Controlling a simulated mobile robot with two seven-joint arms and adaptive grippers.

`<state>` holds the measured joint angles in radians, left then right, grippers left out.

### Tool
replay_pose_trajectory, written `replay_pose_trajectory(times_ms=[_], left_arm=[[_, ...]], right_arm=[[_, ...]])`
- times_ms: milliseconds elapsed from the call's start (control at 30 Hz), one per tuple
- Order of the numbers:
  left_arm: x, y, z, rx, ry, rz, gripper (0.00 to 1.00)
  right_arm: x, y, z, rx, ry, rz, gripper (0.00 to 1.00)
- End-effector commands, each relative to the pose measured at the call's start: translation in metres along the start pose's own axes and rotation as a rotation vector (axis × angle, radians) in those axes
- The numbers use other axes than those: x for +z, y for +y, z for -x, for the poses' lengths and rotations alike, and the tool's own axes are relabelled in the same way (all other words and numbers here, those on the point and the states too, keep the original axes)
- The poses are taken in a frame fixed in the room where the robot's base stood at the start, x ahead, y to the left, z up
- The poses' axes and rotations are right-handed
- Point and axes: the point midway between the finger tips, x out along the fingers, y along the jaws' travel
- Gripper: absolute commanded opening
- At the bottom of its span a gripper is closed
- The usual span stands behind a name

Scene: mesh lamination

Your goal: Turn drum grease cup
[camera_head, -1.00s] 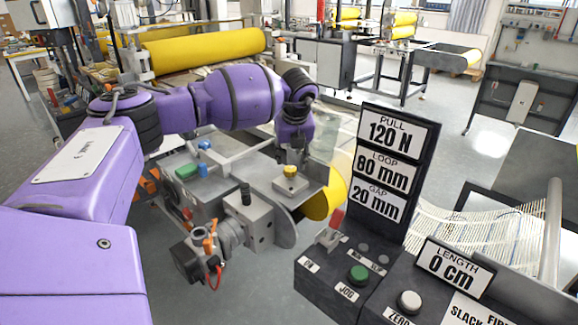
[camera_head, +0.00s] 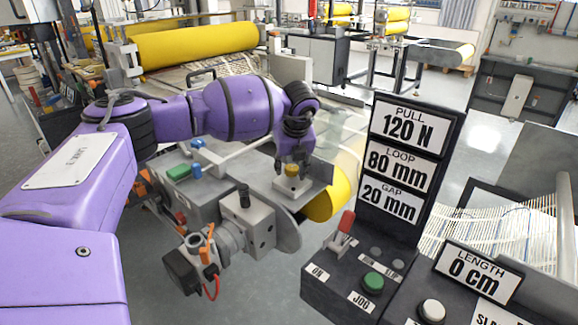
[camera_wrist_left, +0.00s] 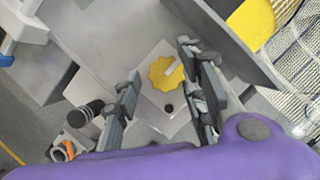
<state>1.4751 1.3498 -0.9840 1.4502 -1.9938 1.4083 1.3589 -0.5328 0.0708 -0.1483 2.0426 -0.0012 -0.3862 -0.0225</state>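The drum grease cup (camera_head: 292,169) is a yellow knurled cap on a small pale block on top of the grey machine housing. In the left wrist view the cap (camera_wrist_left: 163,75) has a scalloped rim and a pale mark. My left gripper (camera_head: 295,152) points down just over the cap and overlaps its top in the head view. In the left wrist view its two fingers (camera_wrist_left: 160,62) are spread, one on each side of the cap, with gaps visible. Whether the fingertips reach the cap's height is hard to tell. My right gripper is not in view.
A yellow drum (camera_head: 331,198) sits right of the housing. A black control panel (camera_head: 405,165) with a red lever (camera_head: 344,226) and green button (camera_head: 372,282) stands at the right.

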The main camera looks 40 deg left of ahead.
Motion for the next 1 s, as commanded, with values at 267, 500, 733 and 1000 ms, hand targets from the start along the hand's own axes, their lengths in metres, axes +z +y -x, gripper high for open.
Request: replay_pose_trajectory(times_ms=[267,500,733,1000], left_arm=[[0.000,0.000,0.000,0.001,0.000,0.000,0.12],[0.001,0.002,-0.001,0.004,0.000,-0.004,0.00],[0.001,0.005,-0.002,-0.017,0.000,-0.061,0.00],[0.003,0.008,-0.004,-0.085,0.001,-0.237,0.00]], right_arm=[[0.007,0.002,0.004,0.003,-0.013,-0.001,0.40],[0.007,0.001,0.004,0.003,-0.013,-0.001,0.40],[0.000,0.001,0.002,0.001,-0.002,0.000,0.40],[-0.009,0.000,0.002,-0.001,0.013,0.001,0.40]])
